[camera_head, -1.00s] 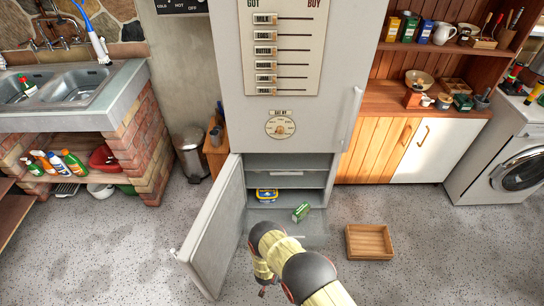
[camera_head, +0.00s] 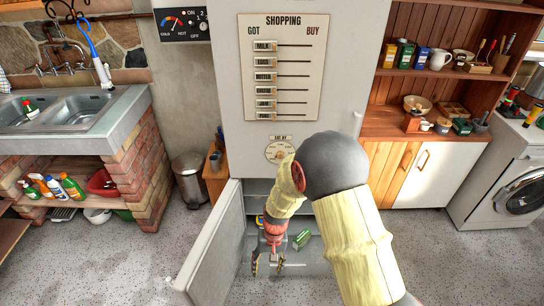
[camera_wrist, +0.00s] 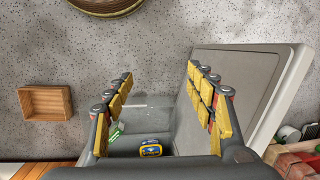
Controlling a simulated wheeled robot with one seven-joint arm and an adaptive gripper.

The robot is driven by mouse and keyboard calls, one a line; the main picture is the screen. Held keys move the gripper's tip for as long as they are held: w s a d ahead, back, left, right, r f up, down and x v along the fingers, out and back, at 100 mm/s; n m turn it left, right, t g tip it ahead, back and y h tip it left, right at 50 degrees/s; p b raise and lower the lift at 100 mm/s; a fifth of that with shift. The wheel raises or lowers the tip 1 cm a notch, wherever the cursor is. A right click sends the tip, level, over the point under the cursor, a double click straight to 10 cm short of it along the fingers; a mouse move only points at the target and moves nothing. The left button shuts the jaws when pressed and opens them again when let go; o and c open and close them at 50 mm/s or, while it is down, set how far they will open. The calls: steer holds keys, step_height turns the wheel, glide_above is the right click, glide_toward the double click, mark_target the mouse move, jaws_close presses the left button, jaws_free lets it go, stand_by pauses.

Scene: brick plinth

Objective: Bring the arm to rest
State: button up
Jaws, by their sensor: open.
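My arm rises across the right middle of the head view and bends down. My gripper (camera_head: 268,264) points down in front of the open lower compartment of the tall white fridge (camera_head: 342,80). In the wrist view its two yellow-padded fingers (camera_wrist: 159,76) stand wide apart with nothing between them. The open fridge door (camera_head: 212,245) is just left of my gripper; in the wrist view it is on the right (camera_wrist: 228,95). A green carton (camera_head: 303,239) lies tilted at the compartment, right of my gripper. A blue and yellow tub (camera_wrist: 150,149) sits inside.
A wooden tray (camera_wrist: 46,102) lies on the floor, hidden behind my arm in the head view. A round woven item (camera_wrist: 107,3) shows at the wrist view's top edge. A brick-supported sink (camera_head: 75,105) stands left, a wooden dresser (camera_head: 395,125) and washing machine (camera_head: 505,180) right.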

steer(key=s+d+r+t+b, duration=0.1)
steer(key=s+d+r, duration=0.4)
steer(key=r, duration=0.7)
steer(key=s+d+r+t+h+b, duration=0.1)
steer(key=s+d+r+t, duration=0.3)
steer(key=r, duration=0.8)
steer(key=s+d+r+t+b, duration=0.1)
steer(key=s+d+r+t, duration=0.1)
steer(key=s+d+r, duration=0.6)
steer(key=d+r, duration=0.3)
steer(key=r, duration=0.1)
steer(key=shift+s+d+r+m+t, duration=0.2)
steer(key=shift+d+r+m+t, duration=0.1)
steer(key=shift+r+m+t, duration=0.1)
steer(key=shift+c, duration=0.3)
